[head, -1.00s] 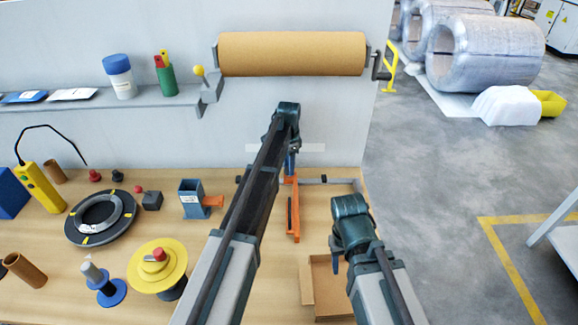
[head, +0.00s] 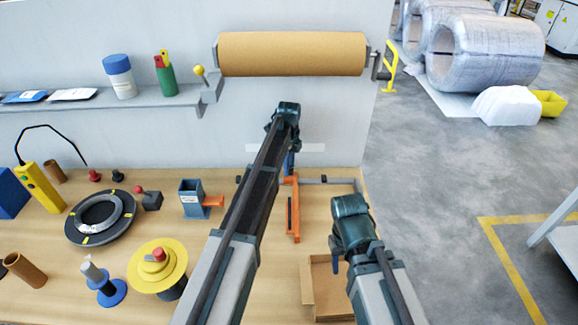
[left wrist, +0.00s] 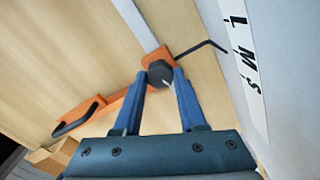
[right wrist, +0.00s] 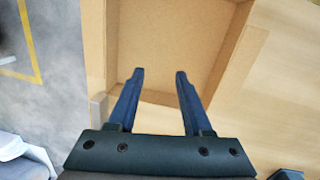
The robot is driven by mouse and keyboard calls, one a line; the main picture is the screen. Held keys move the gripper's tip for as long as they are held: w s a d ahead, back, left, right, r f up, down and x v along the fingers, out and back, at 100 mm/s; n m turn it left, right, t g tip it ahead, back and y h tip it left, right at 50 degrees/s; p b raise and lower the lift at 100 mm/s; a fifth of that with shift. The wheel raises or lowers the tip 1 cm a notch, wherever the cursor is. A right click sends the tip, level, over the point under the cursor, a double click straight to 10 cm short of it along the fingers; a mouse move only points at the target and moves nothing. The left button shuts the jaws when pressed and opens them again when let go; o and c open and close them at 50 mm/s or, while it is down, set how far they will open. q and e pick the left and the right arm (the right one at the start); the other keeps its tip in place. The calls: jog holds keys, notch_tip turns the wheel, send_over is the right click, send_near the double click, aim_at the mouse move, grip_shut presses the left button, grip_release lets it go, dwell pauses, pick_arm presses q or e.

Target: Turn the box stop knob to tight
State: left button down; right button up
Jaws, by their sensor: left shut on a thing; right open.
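The box stop knob (left wrist: 159,72) is dark and faceted, with a pale pointer mark. It sits by the orange stop (left wrist: 157,55) on a metal rail (left wrist: 133,18). My left gripper (left wrist: 159,78) is shut on the knob, one blue finger on each side. In the head view my left gripper (head: 290,163) reaches down by the back wall and hides the knob. The long orange arm of the stop (head: 295,212) shows below it. My right gripper (right wrist: 159,75) is open and empty over the open cardboard box (right wrist: 175,45); in the head view it is partly hidden.
A black bent rod (left wrist: 203,47) sticks out near the knob. A white strip with L, M, S (left wrist: 243,60) is on the wall beside it. A blue-grey holder (head: 191,200) and a dark ring (head: 100,217) stand left on the bench.

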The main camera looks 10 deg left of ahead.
pick_arm(q)
jog(key=shift+w+m, duration=0.15)
jog(key=shift+m, duration=0.45)
jog(key=shift+c, duration=2.2)
grip_release()
jog(key=shift+r, duration=0.15)
pick_arm(e)
jog(key=shift+r, duration=0.15)
pick_arm(q)
notch_tip(320, 180, up, 7)
jog(key=p, duration=0.7)
jog(key=shift+r, duration=0.2)
pick_arm(e)
notch_tip(320, 180, up, 7)
pick_arm(q)
jog(key=shift+f, duration=0.1)
pick_arm(e)
jog(key=shift+r, duration=0.1)
pick_arm(q)
jog(key=shift+s, duration=0.2)
